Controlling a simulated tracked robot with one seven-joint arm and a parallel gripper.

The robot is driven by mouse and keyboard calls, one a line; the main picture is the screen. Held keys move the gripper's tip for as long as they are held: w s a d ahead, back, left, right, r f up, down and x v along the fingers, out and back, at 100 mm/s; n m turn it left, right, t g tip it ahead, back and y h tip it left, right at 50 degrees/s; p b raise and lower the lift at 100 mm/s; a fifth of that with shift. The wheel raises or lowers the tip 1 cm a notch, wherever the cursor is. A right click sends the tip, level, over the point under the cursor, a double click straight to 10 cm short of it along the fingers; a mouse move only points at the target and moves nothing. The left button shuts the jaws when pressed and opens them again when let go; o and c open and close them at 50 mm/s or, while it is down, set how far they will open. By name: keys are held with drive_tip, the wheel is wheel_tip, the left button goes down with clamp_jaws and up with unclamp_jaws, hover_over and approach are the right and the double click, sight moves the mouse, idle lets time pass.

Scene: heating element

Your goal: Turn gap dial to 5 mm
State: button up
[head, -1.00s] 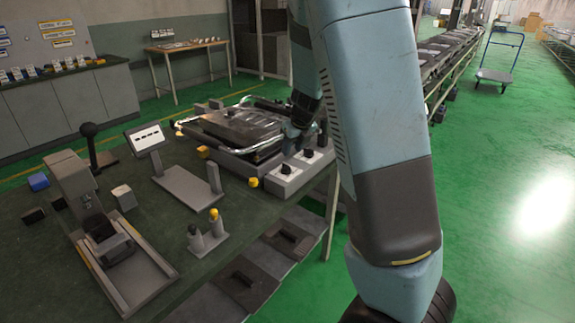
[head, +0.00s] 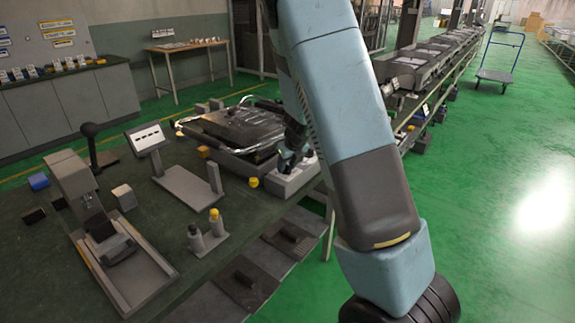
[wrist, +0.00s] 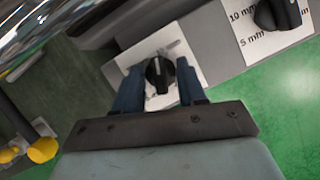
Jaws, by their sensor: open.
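The gap dial (wrist: 278,14) is a black knob on a white plate marked "10 mm" and "5 mm", cut off at the upper right of the wrist view. Its exact setting is unclear. A second black dial (wrist: 159,75) on another white plate (wrist: 188,62) stands between my gripper's blue fingers. My gripper (wrist: 159,88) is open around that second dial, with no clear contact on it. In the head view my gripper (head: 285,166) is low over the grey dial box (head: 283,187), and my arm and gripper hide the dials.
A yellow knob (head: 253,182) sits left of the dial box. A machine with a chrome tube frame (head: 240,130) stands behind it. Two small cylinders (head: 207,235), a tilted display (head: 148,138) and a lever press (head: 90,205) stand to the left on the bench.

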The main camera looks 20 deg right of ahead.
drive_tip(key=shift+c, duration=0.2)
clamp_jaws()
drive_tip(key=shift+n, duration=0.3)
drive_tip(key=n, duration=0.1)
drive_tip(key=n+y, duration=0.1)
drive_tip(key=n, duration=0.2)
drive_tip(key=shift+d+g+y, duration=0.25)
drive_tip(key=shift+g+y, duration=0.05)
drive_tip(key=shift+g, duration=0.1)
drive_tip(key=n+g, duration=0.1)
drive_tip(key=n, duration=0.2)
drive_tip(key=n+y, duration=0.1)
drive_tip(key=n, duration=0.1)
drive_tip(key=shift+w+n+g, duration=0.2)
drive_tip(key=shift+n+g, duration=0.2)
drive_tip(key=n+g, duration=0.1)
drive_tip(key=n, duration=0.1)
drive_tip(key=n+g, duration=0.1)
drive_tip(key=n, duration=0.2)
drive_tip(key=shift+w+d+y, duration=0.1)
drive_tip(key=shift+w+y, duration=0.05)
drive_tip(key=shift+y, duration=0.15)
drive_tip(key=shift+w+n+g, duration=0.1)
drive_tip(key=shift+n+g, duration=0.6)
drive_tip(key=shift+n, duration=1.5)
